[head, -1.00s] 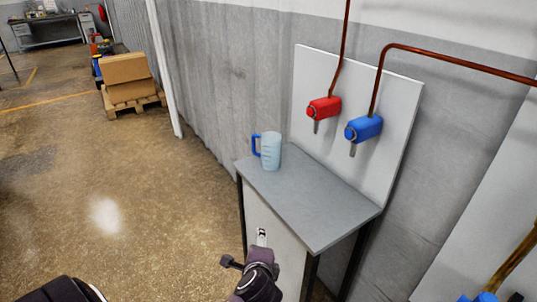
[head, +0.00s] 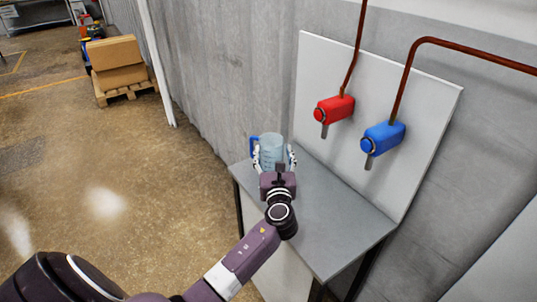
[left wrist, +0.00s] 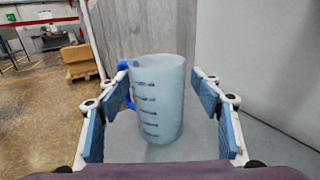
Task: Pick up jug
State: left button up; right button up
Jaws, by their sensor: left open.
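The jug (head: 271,145) is a pale blue, translucent cup with a blue handle at its left. It stands upright at the far left end of the grey table (head: 335,222). My left gripper (head: 274,160) is open, with its fingers on either side of the jug in the head view. In the left wrist view the jug (left wrist: 155,100) shows dark measuring marks and stands between the blue finger pads, slightly ahead of them. The handle lies close to the left finger; I cannot tell whether they touch. My right gripper is not in view.
A white panel behind the table carries a red tap (head: 333,109) and a blue tap (head: 382,138) with copper pipes. A grey wall (head: 220,80) runs behind. Boxes (head: 117,62) on a pallet stand farther off. The floor at left is clear.

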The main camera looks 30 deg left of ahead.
aim_at(271, 137)
pick_arm(q)
jog(key=x, duration=0.4)
jog(key=shift+s+a, duration=0.15)
jog(key=shift+s, duration=0.05)
jog(key=shift+x, duration=0.95)
jog(key=c, duration=1.4)
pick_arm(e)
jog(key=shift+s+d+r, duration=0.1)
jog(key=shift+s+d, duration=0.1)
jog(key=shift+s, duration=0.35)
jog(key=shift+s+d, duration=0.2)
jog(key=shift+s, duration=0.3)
pick_arm(q)
jog(key=shift+r, duration=0.1)
